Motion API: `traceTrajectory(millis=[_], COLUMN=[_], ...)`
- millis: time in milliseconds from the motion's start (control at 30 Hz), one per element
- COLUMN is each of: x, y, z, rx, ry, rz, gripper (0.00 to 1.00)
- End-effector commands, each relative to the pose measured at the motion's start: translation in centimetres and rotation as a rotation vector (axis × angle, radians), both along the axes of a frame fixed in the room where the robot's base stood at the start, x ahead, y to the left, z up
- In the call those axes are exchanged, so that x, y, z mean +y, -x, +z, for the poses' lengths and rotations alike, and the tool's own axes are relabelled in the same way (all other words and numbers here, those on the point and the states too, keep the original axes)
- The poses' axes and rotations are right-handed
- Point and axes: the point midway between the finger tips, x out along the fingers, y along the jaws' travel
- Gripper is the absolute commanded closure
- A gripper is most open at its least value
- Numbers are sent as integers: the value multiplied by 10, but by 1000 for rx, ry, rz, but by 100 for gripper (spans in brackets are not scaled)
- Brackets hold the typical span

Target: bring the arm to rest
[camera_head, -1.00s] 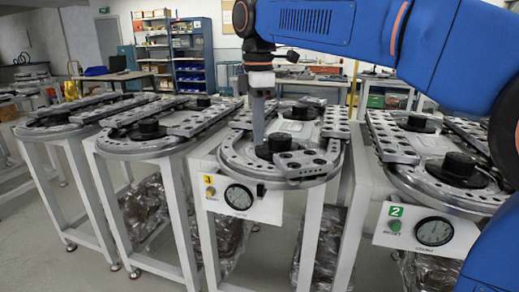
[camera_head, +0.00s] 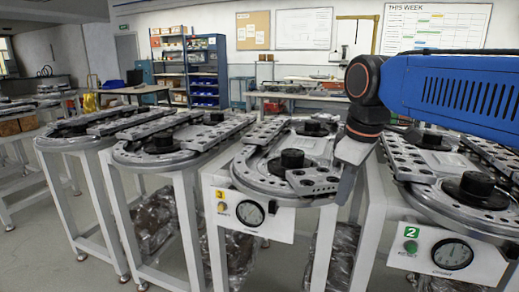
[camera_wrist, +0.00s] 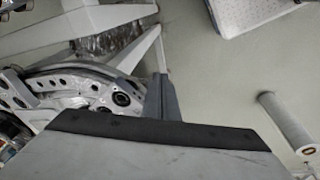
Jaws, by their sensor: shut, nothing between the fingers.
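My blue arm (camera_head: 450,90) reaches in from the right in the head view, its wrist bent downward. My gripper (camera_head: 343,190) hangs at the right front edge of the ring track station marked 3 (camera_head: 262,180), pointing down. In the wrist view the gripper fingers (camera_wrist: 162,98) are together and empty, beside the curved track plate (camera_wrist: 90,85). I cannot tell whether the fingers touch the plate.
Station 2 (camera_head: 455,245) stands to the right, with a gauge and green button. Two more track tables (camera_head: 150,150) stand to the left. Workbenches (camera_head: 290,88) and a blue shelf (camera_head: 205,70) are behind.

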Motion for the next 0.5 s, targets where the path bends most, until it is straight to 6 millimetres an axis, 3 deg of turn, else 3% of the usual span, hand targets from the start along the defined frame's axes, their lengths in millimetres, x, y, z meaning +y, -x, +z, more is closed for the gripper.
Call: traceTrajectory(millis=[200, 500], x=[-45, -87], y=[48, 110], z=[-55, -140], rx=[-60, -144], ry=[-62, -160], rz=[-293, -674], gripper=[100, 100])
